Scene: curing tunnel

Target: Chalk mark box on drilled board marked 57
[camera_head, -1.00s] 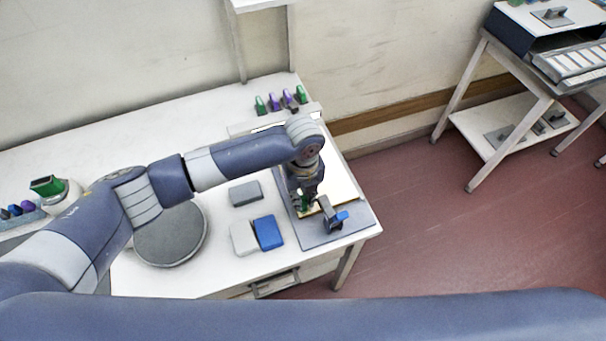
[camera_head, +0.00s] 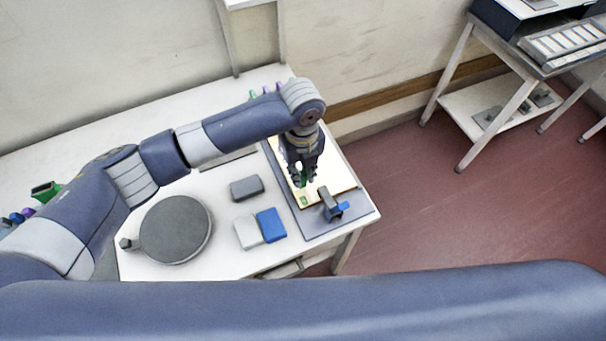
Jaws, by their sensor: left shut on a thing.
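The pale board (camera_head: 338,178) lies on a grey plate (camera_head: 318,231) at the right end of the white table. A clamp (camera_head: 328,203) with a blue handle sits at its near edge. My left gripper (camera_head: 303,183) is over the board's near left part, pointing down. It is shut on a small green thing, seemingly a chalk, mostly hidden by the fingers. A small green patch (camera_head: 304,200) shows on the board just below the fingertips. I cannot read a number or make out drilled holes. My right gripper is not in view.
A grey block (camera_head: 246,188), a white block (camera_head: 247,232) and a blue block (camera_head: 270,225) lie left of the board. A round dark disc (camera_head: 175,229) is further left. Coloured holders (camera_head: 265,90) stand at the back, partly behind my arm. A side table (camera_head: 480,101) stands right.

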